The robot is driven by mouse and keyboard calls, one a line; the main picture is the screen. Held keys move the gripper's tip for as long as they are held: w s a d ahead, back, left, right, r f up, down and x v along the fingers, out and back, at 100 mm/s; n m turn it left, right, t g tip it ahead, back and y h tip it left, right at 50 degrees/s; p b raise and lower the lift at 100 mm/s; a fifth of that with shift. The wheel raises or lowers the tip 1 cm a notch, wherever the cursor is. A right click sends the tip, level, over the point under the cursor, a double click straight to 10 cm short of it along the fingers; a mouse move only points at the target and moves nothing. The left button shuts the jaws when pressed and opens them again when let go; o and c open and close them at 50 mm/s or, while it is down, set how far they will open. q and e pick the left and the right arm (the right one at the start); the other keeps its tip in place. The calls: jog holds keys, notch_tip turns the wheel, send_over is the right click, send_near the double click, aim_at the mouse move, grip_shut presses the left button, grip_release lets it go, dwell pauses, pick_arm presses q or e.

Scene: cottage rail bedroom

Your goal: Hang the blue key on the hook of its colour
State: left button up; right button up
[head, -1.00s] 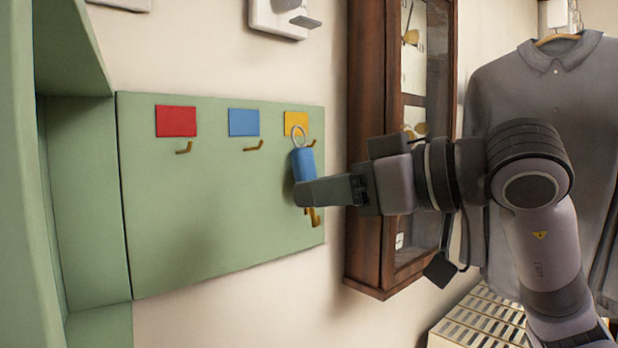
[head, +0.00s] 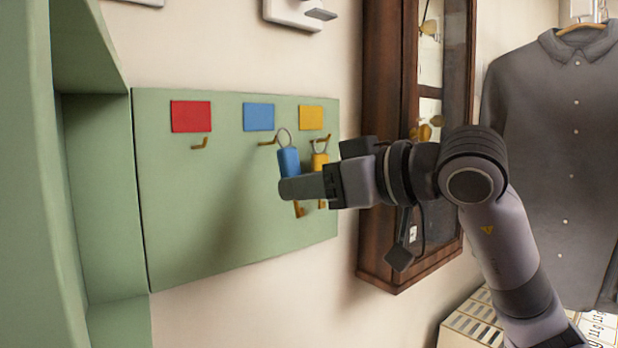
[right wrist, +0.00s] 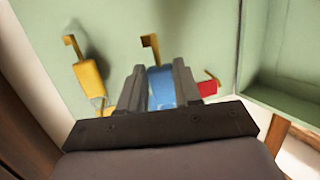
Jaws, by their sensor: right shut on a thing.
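The blue key (head: 289,162) has its ring up and its brass bit pointing down. My right gripper (head: 290,187) is shut on it, in front of the green board (head: 200,230). In the head view the ring is close to the right of the brass hook (head: 267,142) below the blue label (head: 258,117); I cannot tell whether they touch. The right wrist view shows the blue key (right wrist: 161,88) between the fingers (right wrist: 159,90), its ring hidden. My left gripper is not in view.
A yellow key (head: 319,163) hangs below the yellow label (head: 311,118), just right of the blue key. The hook (head: 201,144) under the red label (head: 191,117) is empty. A dark wooden cabinet (head: 387,100) stands right of the board, near my right arm.

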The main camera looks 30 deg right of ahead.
jog(key=shift+w+a+f+p, duration=0.15)
jog(key=shift+w+p, duration=0.15)
jog(key=shift+w, duration=1.1)
jog(key=shift+w+f+b, duration=0.4)
jog(key=shift+w+f, duration=0.1)
jog(key=shift+w, duration=0.1)
jog(key=o, duration=1.1)
jog(key=b+v, duration=0.1)
jog(key=v, duration=0.6)
